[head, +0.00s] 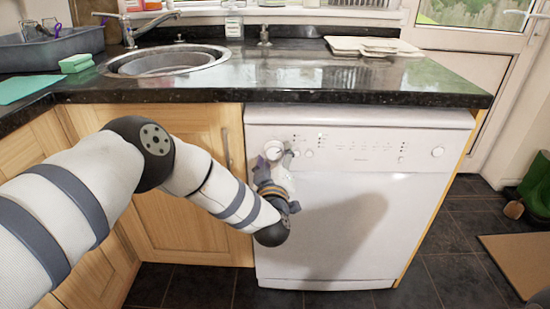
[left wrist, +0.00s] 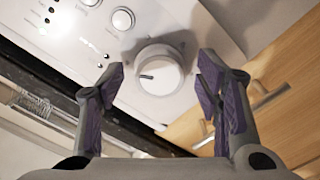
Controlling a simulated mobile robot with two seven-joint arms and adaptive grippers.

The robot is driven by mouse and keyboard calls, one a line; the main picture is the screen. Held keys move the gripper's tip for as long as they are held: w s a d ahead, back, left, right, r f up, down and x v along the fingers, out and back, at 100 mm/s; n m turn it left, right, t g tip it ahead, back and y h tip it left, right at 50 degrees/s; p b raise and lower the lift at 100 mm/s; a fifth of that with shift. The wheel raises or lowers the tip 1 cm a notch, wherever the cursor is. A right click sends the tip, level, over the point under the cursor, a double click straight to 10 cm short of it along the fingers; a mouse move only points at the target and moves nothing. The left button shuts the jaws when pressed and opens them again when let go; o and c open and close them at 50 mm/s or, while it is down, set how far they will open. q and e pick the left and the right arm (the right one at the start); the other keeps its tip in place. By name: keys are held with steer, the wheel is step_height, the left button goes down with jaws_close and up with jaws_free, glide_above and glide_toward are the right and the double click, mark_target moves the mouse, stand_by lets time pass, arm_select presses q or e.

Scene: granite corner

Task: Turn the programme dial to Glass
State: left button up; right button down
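The white dishwasher (head: 345,225) stands under the worktop, with its control panel along the top. The programme dial (left wrist: 158,72) is a round white knob with a short dark mark toward the left of its face in the left wrist view. My left gripper (head: 274,155) is at the left end of the panel and hides this dial in the head view. In the left wrist view my left gripper (left wrist: 152,92) is open, with one purple-padded finger on each side of the dial and visible gaps between. The print on the panel is too small to read. My right gripper is not in view.
Two smaller round buttons (left wrist: 122,20) sit beside the dial. The black worktop edge (head: 370,97) overhangs the panel. A wooden cupboard (head: 185,140) with a metal handle (head: 226,148) adjoins on the left.

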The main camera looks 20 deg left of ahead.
arm_select(q)
steer(key=v, duration=1.2)
steer(key=s+d+f+m+g+h+p, duration=0.1)
steer(key=s+f+m+g+h+p, duration=0.25)
steer(key=s+f, duration=0.6)
steer(key=s+f+m+g+h+p, duration=0.1)
steer(key=s+f+m+g+h, duration=0.35)
steer(key=s, duration=0.85)
steer(key=s+a+m+g+y+p, duration=0.1)
steer(key=s+g, duration=0.3)
steer(key=s, duration=0.5)
steer(key=s+a+m+g+y+p, duration=0.1)
steer(key=s+a+g, duration=0.3)
steer(key=s, duration=0.4)
steer(key=s+a+r+m+g+y+p, duration=0.1)
steer(key=s+g, duration=0.3)
steer(key=s, duration=0.5)
steer(key=shift+s+a, duration=0.4)
steer(key=shift+a, duration=0.4)
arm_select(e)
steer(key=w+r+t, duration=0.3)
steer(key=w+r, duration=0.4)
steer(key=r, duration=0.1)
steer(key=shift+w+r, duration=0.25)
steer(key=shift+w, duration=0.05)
